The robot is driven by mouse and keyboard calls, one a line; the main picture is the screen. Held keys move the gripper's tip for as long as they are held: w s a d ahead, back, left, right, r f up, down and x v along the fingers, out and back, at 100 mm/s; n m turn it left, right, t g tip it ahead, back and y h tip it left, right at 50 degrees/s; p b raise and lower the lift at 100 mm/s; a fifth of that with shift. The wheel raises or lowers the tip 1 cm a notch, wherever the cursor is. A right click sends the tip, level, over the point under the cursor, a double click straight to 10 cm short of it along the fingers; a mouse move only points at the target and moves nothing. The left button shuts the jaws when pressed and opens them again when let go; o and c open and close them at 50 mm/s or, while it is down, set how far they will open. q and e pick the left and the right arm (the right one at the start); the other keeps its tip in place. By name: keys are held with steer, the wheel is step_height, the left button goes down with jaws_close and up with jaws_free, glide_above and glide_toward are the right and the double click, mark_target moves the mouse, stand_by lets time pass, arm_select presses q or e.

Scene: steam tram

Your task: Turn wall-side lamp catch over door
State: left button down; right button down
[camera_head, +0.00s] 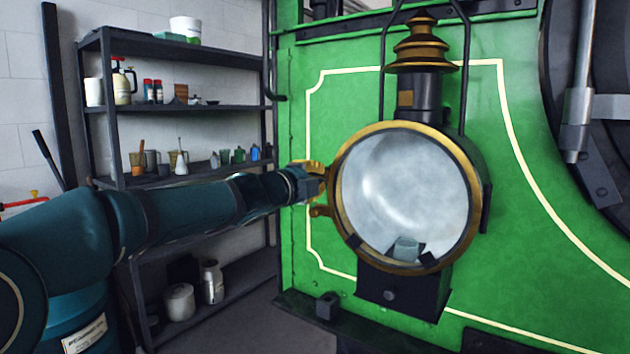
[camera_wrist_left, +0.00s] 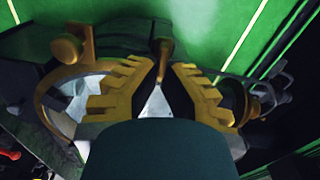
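The lamp has a round glass door (camera_head: 405,195) in a brass rim, which lies against the lamp body all round as far as I can see. My left gripper (camera_head: 316,175) is at the rim's left, wall-facing edge. In the left wrist view its yellow toothed fingers (camera_wrist_left: 165,82) stand close on either side of a slim brass piece (camera_wrist_left: 164,58), probably the catch; I cannot tell whether they touch it. A lower brass fitting (camera_head: 320,211) sits on the same side, below the gripper. A brass knob (camera_wrist_left: 68,48) shows beside the fingers. My right gripper is out of view.
The green panel (camera_head: 520,170) stands behind the lamp. A brass-topped chimney (camera_head: 420,50) and wire handle rise above it. A dark shelf rack (camera_head: 190,107) with jars and tins stands at left, behind my left arm. A dark ledge (camera_head: 365,335) runs below.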

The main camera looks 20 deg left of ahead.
arm_select(q)
steer(key=shift+m, duration=0.4)
steer(key=c, duration=1.1)
jaws_free()
steer(key=v, duration=1.2)
steer(key=shift+f, duration=0.1)
